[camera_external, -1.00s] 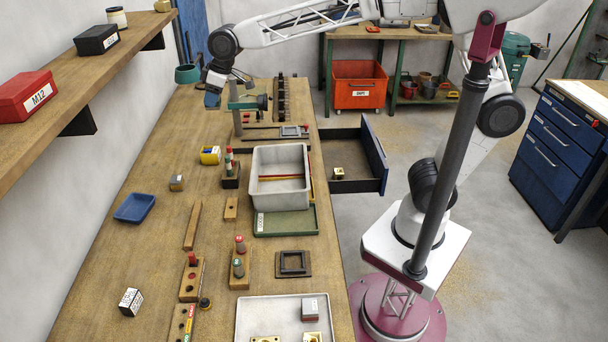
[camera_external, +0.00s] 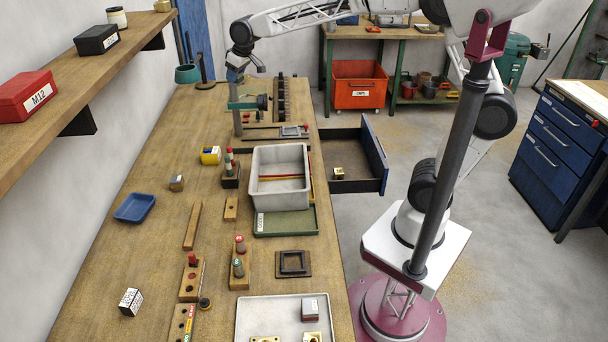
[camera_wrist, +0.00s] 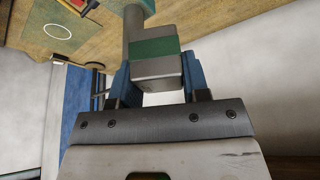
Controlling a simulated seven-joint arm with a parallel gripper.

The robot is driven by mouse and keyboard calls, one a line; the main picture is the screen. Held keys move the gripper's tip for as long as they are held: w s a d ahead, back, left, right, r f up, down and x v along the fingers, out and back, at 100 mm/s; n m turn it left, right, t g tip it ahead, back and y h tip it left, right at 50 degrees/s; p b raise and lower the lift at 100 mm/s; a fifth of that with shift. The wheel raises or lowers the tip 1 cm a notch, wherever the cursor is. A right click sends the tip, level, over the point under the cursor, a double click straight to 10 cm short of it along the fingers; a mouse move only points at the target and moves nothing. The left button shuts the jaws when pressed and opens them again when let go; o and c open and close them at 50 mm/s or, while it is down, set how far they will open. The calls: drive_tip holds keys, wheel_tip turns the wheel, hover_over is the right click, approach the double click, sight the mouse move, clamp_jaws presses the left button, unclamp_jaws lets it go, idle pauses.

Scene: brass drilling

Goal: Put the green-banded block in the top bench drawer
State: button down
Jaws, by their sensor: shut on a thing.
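The green-banded block (camera_wrist: 155,62) is grey with a green band and sits between the blue fingers of my gripper (camera_wrist: 157,78) in the wrist view. My gripper is shut on it. In the external view my gripper (camera_external: 238,74) is over the far part of the bench, just above the green clamp-like stand (camera_external: 247,103). The block cannot be made out clearly there. The top bench drawer (camera_external: 374,150) is pulled open at the bench's right side, with a blue front. A small brass-coloured block (camera_external: 338,173) lies inside it.
A grey bin (camera_external: 280,201) stands on the bench between the gripper and the near end. A dark toothed rail (camera_external: 281,100) lies right of the stand. The shelf (camera_external: 60,100) overhangs the left side. Most of the drawer floor is clear.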

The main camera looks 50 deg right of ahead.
drive_tip(key=w+d+f+m+h, duration=0.1)
drive_tip(key=w+d+f+m, duration=0.15)
drive_tip(key=d, duration=0.95)
drive_tip(key=w+d+f+m+h, duration=0.1)
drive_tip(key=w+d+f+m, duration=0.15)
drive_tip(key=d, duration=0.95)
drive_tip(key=w+d+f+m+h, duration=0.15)
drive_tip(key=w+d, duration=0.25)
drive_tip(key=d, duration=0.8)
drive_tip(key=w+a+f+n+y, duration=0.2)
drive_tip(key=a+f+n, duration=0.1)
drive_tip(key=a+f, duration=0.4)
drive_tip(key=s+d+f+n+g+y, duration=0.1)
drive_tip(key=s+d+f+n+y, duration=0.2)
drive_tip(key=s+d+f+n, duration=0.8)
drive_tip(key=s+f+n+g+y, duration=0.1)
drive_tip(key=s+f+n+g, duration=0.2)
drive_tip(key=s+f, duration=1.2)
drive_tip(key=s+n, duration=0.3)
drive_tip(key=shift+s+d+f+n, duration=0.2)
drive_tip(key=shift+d+f+n, duration=0.05)
drive_tip(key=shift+n, duration=0.1)
drive_tip(key=shift+y, duration=0.25)
